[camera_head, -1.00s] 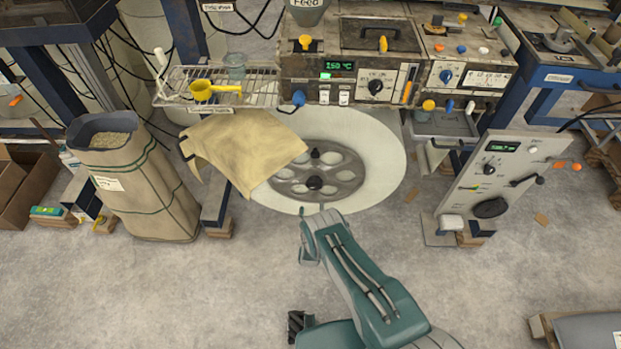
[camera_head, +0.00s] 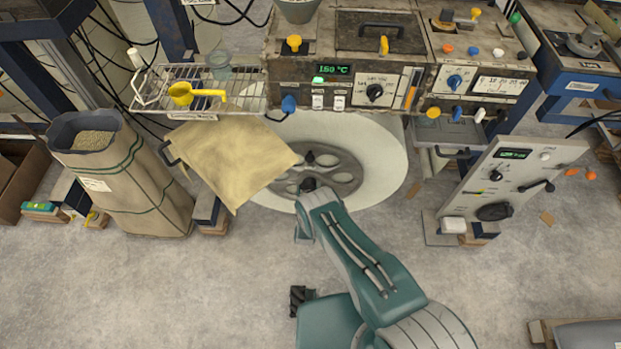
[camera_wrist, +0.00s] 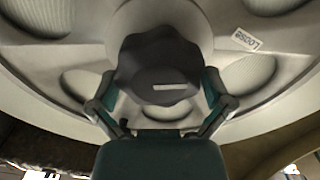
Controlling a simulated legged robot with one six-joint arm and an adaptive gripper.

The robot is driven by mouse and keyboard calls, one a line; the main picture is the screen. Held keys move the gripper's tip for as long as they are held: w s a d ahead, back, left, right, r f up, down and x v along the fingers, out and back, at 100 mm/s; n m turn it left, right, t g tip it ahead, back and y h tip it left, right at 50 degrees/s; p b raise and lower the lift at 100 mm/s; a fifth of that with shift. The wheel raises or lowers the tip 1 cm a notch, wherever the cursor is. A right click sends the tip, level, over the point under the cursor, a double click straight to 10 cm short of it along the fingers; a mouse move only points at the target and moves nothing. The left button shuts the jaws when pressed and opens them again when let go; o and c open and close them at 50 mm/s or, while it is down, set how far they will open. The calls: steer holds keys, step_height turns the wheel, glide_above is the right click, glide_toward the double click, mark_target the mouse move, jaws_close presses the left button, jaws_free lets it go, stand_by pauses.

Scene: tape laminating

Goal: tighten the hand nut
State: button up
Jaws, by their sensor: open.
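The black lobed hand nut (camera_wrist: 158,60) sits at the hub of the white reel (camera_wrist: 110,22) in the wrist view, with a pale bar mark on its face. My gripper (camera_wrist: 158,88) is open, with one finger on the left and one on the right of the nut. I cannot tell whether either finger touches it. In the head view the nut (camera_head: 308,184) shows just beyond the end of my arm, in front of the grey spoked hub (camera_head: 345,175). My fingers are mostly hidden there by my arm.
A tan sheet (camera_head: 225,160) hangs left of the reel, partly over it. A paper sack (camera_head: 135,190) stands at the left. A tilted control panel (camera_head: 520,170) stands at the right. The machine front (camera_head: 345,75) rises behind.

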steer(key=shift+s+a, duration=0.1)
steer(key=shift+a, duration=0.05)
steer(key=c, duration=0.8)
steer(key=shift+o, duration=0.2)
